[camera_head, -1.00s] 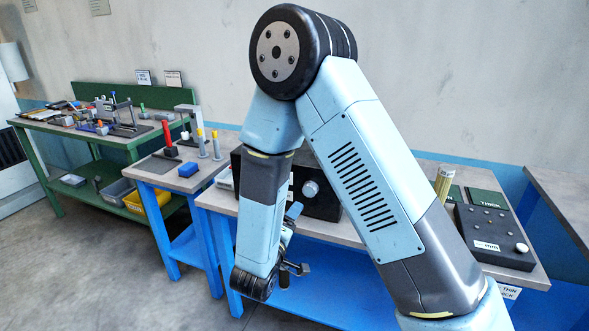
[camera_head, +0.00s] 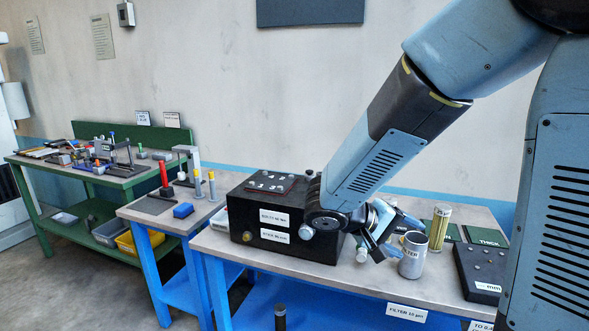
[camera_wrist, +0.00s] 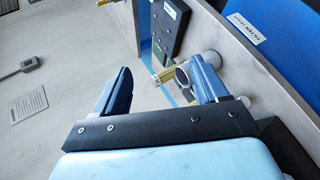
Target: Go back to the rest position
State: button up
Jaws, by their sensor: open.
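My gripper (camera_head: 393,240) is open and empty in the head view, at the right side of the black box and just left of a grey metal cup (camera_head: 412,258). In the wrist view my gripper (camera_wrist: 160,64) shows two blue-grey fingers spread wide with nothing held between them. The round mouth of a cup (camera_wrist: 182,77) shows beyond, close beside the right finger in the picture; I cannot tell whether they touch. My arm reaches down to the gripper from the upper right in the head view.
The black box (camera_head: 285,235) stands left of my gripper on the blue-legged bench. A yellowish cylinder (camera_head: 438,229), a small white-topped bottle (camera_head: 362,252) and a dark panel (camera_head: 481,272) are close by. A lower table (camera_head: 150,215) and green bench (camera_head: 45,155) stand further left.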

jog(key=s+r+m+t+y, duration=0.2)
jog(key=s+r+t+y, duration=0.1)
jog(key=s+r+y, duration=0.7)
jog(key=shift+s+r+y, duration=0.15)
jog(key=shift+s+y, duration=0.65)
jog(key=shift+s, duration=0.35)
jog(key=shift+d, duration=0.1)
